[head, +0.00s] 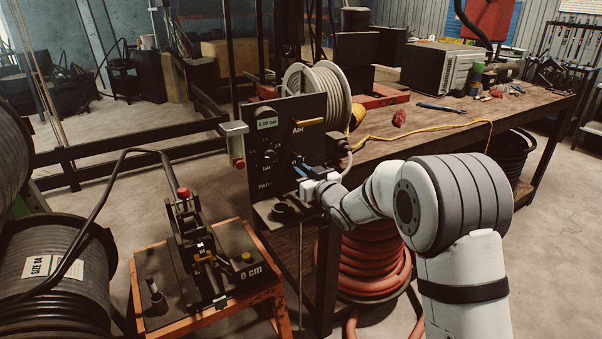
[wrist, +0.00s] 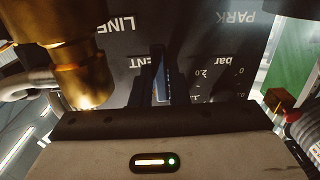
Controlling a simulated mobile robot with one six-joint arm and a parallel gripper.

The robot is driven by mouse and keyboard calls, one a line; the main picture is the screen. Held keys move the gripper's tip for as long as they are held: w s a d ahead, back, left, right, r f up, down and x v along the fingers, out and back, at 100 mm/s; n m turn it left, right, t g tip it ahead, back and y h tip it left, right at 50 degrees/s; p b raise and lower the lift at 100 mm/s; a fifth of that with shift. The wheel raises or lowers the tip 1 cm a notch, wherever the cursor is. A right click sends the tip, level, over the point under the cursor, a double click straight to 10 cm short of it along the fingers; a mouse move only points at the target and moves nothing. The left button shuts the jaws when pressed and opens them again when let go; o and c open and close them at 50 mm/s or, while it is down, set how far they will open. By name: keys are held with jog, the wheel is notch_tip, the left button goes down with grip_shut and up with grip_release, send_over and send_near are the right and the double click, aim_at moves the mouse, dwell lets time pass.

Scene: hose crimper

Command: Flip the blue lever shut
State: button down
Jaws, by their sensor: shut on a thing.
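The black control panel (head: 285,110) stands at the near left end of the workbench, with a digital bar readout and printed labels. My gripper (head: 302,172) is at the lower right of the panel face. A little blue of the lever (head: 300,168) shows at the fingers. In the wrist view the blue lever (wrist: 162,86) stands between the two dark fingers (wrist: 160,80), close in front of the panel, whose lettering appears upside down. My gripper is shut on the lever. The fingers hide most of the lever and its pivot, so its exact angle is unclear.
A brass fitting (wrist: 78,75) is close at the left in the wrist view. A small dark shelf (head: 285,210) lies below the gripper. An orange-framed stand (head: 205,318) with a black device is at the left.

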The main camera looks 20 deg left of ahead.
aim_at(302, 151)
jog(key=n+b, duration=0.2)
jog(key=b, duration=0.1)
jog(key=n+b, duration=0.1)
jog(key=shift+w+d+f+b, duration=0.3)
jog(key=shift+d+f, duration=0.05)
jog(key=shift+f, duration=0.05)
jog(key=n+b, duration=0.3)
jog(key=w+n+b, duration=0.1)
jog(key=b, duration=0.1)
jog(key=shift+d+r+n, duration=0.3)
jog(key=shift+d, duration=0.1)
jog(key=shift+w+d+r+n+b, duration=0.1)
jog(key=shift+r+n+b, duration=0.35)
jog(key=shift+n+b, duration=1)
jog(key=shift+w+d+r+n+b, duration=0.15)
jog(key=shift+r+n+b, duration=0.5)
jog(key=shift+n, duration=1.3)
jog(key=shift+w+d+r+n+b, duration=0.1)
jog(key=shift+r+n+b, duration=0.15)
jog(key=shift+n+b, duration=1.25)
jog(key=shift+n, duration=0.3)
jog(key=c, duration=1.5)
grip_release()
jog(key=shift+r, duration=0.15)
jog(key=shift+o, duration=0.5)
jog(key=shift+r, duration=0.1)
